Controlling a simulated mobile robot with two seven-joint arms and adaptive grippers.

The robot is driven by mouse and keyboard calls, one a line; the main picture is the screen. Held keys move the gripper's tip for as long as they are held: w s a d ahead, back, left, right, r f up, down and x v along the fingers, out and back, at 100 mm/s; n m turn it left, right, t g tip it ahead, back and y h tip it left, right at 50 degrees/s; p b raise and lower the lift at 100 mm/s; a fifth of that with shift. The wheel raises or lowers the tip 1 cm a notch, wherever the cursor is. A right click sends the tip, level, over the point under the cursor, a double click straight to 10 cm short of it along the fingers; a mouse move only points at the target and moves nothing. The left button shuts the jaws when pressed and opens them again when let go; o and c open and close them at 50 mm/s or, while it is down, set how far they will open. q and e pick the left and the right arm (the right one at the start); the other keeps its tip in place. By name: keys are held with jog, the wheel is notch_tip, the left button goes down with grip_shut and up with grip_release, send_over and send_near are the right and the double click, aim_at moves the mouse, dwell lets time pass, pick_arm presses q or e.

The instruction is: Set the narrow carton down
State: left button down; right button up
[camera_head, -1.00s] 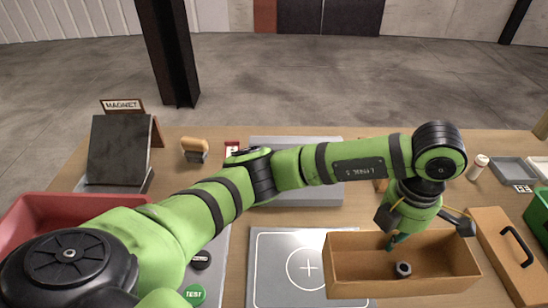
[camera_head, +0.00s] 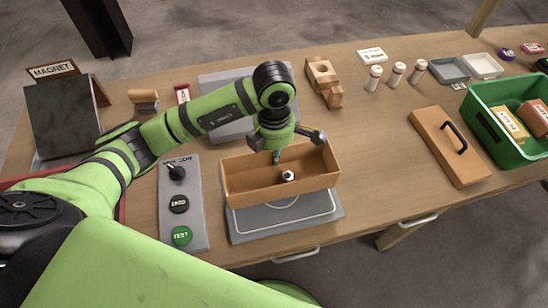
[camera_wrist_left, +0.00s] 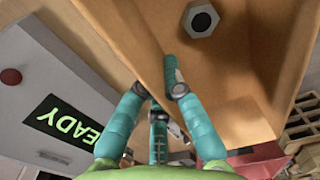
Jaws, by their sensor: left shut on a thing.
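In the left wrist view, the teal fingers (camera_wrist_left: 163,88) straddle that wall, one inside the carton. The carton hides the plate's rear part, and I cannot tell whether its underside touches the plate. My right gripper is not in view.
A lid with a black handle (camera_head: 430,131) and a green crate (camera_head: 478,128) are right.

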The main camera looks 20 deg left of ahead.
pick_arm(q)
notch_tip(320, 180, down, 4)
jog(key=shift+r+p, duration=0.1)
jog(key=shift+p, duration=0.6)
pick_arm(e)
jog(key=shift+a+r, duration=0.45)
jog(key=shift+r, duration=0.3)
pick_arm(q)
jog(key=shift+f, duration=0.25)
jog(key=c, duration=1.4)
grip_release()
jog(key=shift+r, duration=0.1)
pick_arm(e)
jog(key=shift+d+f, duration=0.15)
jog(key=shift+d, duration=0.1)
